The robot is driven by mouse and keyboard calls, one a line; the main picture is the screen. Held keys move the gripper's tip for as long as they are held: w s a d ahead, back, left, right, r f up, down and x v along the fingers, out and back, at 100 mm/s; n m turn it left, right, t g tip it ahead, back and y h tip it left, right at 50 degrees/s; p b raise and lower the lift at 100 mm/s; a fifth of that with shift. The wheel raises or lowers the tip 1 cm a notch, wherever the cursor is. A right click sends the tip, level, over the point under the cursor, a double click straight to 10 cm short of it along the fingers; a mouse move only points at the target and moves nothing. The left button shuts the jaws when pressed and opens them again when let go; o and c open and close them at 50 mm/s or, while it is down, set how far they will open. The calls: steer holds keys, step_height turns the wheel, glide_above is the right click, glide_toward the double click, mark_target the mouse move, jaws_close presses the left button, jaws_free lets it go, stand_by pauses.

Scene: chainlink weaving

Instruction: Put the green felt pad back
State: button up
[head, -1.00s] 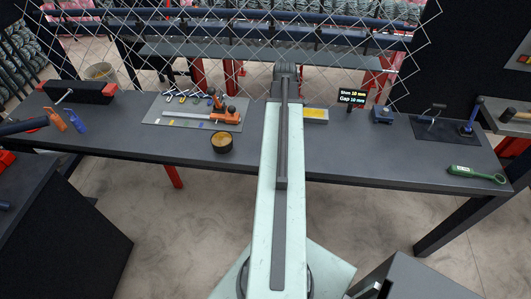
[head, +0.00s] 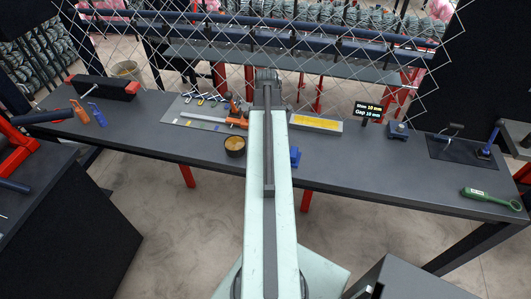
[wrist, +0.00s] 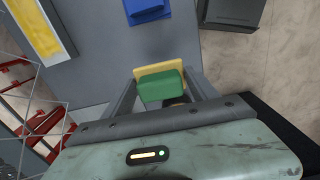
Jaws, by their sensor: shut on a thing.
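The green felt pad (wrist: 161,87) shows in the wrist view as a green block with a yellow layer along its far side. My gripper (wrist: 164,80) is shut on it, with one finger at each side of it. The pad is over the dark grey bench top (wrist: 100,70); I cannot tell how high. In the head view my own arm hides the gripper and the pad.
A round tin (head: 235,147) and an orange tool (head: 238,122) are at left. Chain-link mesh (head: 200,45) hangs behind.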

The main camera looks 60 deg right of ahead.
step_height(320, 180, up, 2)
steer(key=shift+w+a+n+p, duration=0.1)
steer(key=shift+w+n+p, duration=0.05)
steer(key=shift+n+p, duration=0.2)
step_height(320, 180, down, 11)
steer(key=b, duration=1)
steer(key=shift+r+b, duration=0.1)
steer(key=shift+b, duration=0.3)
steer(key=o, duration=1.4)
steer(key=shift+r, duration=0.1)
steer(key=r+p, duration=0.8)
steer(key=shift+d, duration=0.2)
steer(key=shift+f, duration=0.1)
